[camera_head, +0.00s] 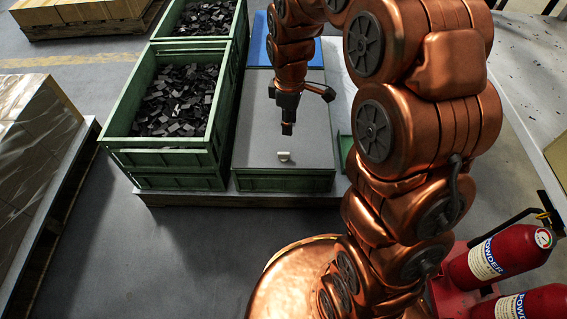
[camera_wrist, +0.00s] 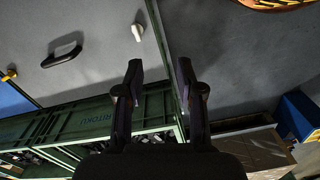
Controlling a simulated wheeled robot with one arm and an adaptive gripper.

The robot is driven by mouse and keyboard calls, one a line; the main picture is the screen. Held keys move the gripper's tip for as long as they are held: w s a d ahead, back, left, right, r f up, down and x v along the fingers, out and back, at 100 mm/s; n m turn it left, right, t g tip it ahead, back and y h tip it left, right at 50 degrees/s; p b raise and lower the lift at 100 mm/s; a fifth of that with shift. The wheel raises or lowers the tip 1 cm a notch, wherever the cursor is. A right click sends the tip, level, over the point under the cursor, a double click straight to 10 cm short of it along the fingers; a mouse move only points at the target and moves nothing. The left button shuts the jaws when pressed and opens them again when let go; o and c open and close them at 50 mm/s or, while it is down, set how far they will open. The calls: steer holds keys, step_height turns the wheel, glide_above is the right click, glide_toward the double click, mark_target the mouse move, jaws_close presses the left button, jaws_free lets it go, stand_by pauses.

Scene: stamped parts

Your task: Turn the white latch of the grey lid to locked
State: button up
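The grey lid (camera_head: 255,130) covers a green crate in the middle of the head view. The small white latch (camera_head: 284,156) sits on the lid near its front edge. In the wrist view the latch (camera_wrist: 137,32) is a short white knob close to the lid's edge, above the left finger in the picture. The grey lid (camera_wrist: 95,75) fills the left there. My gripper (camera_head: 288,130) points down above the lid, just behind the latch in the head view. In the wrist view my gripper (camera_wrist: 159,66) has its two fingers apart with nothing between them, clear of the latch.
A black handle (camera_wrist: 62,55) stands on the lid. A yellow piece (camera_wrist: 9,75) shows by a blue surface. Green crates of dark parts (camera_head: 180,105) stand left. Stacked boxes (camera_head: 35,120) and red extinguishers (camera_head: 500,254) flank the open floor (camera_head: 165,250).

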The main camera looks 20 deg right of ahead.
mark_target(284, 153)
steer(key=w+f+n+b, duration=0.1)
steer(key=w+f+b, duration=0.1)
steer(key=f, duration=0.2)
steer(key=w+f+b, duration=0.1)
steer(key=f+b, duration=0.1)
steer(key=f, duration=0.3)
steer(key=w+f+n+b, duration=0.1)
steer(key=w+f+b, duration=0.1)
steer(key=f, duration=0.2)
steer(key=shift+w+d+f+n, duration=0.1)
steer(key=shift+w+f+n, duration=0.05)
steer(key=shift+w+n, duration=0.2)
step_height(284, 153, down, 7)
steer(key=b, duration=0.3)
steer(key=shift+f, duration=0.2)
jaws_close()
